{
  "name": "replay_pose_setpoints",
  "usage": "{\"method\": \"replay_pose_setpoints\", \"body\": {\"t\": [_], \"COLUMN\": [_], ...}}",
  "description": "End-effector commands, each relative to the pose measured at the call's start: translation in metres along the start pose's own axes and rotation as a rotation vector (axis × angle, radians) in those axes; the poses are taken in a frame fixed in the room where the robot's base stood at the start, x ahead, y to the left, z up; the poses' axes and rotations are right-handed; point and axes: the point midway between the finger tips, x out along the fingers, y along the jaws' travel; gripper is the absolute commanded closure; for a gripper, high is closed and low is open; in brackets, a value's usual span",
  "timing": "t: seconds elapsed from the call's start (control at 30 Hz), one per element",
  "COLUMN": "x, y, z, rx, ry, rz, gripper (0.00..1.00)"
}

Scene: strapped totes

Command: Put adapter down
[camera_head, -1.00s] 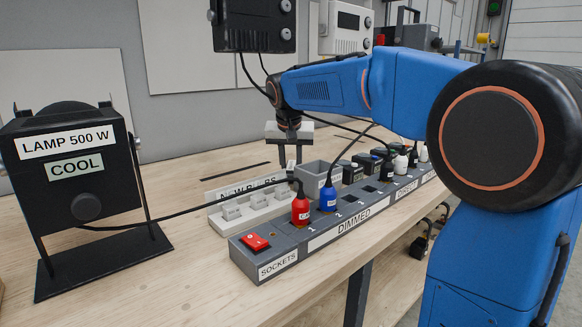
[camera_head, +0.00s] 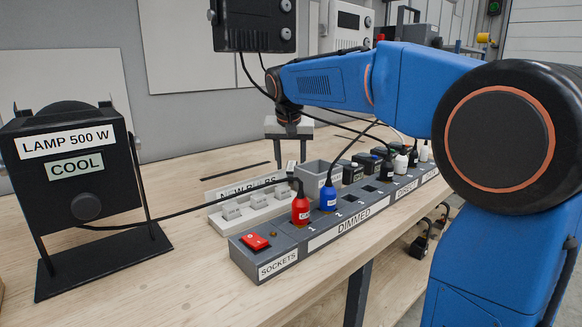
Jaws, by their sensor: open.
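My gripper (camera_head: 290,156) points down over the bench, behind the socket strip (camera_head: 330,236). Its two fingers are apart and I see nothing held between them. Several small dark box-shaped pieces, possibly adapters (camera_head: 352,173), stand in a row behind the strip, to the right of the gripper. I cannot tell which one is the adapter of the task. A small grey open bin (camera_head: 317,180) sits just right of and below the gripper in the picture.
A red plug (camera_head: 300,211) and a blue plug (camera_head: 328,199) stand in the strip, with cables trailing behind. A white bulb holder (camera_head: 258,208) lies left of the bin. The black lamp (camera_head: 70,165) stands at left. The front left bench (camera_head: 190,280) is clear.

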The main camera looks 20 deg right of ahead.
Motion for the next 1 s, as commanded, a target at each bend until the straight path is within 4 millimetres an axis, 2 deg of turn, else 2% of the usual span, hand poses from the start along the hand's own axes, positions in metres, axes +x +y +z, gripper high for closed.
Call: {"method": "replay_pose_setpoints", "body": {"t": [0.3, 0.5, 0.7, 1.0], "x": [-0.063, -0.090, -0.102, -0.103], "y": [0.000, 0.000, 0.000, 0.000], "z": [-0.001, 0.000, 0.000, 0.000], "rx": [0.000, 0.000, 0.000, 0.000], "ry": [0.003, 0.001, 0.000, 0.000], "rz": [-0.002, -0.001, 0.000, 0.000], "gripper": [0.55, 0.55, 0.55, 0.55]}}
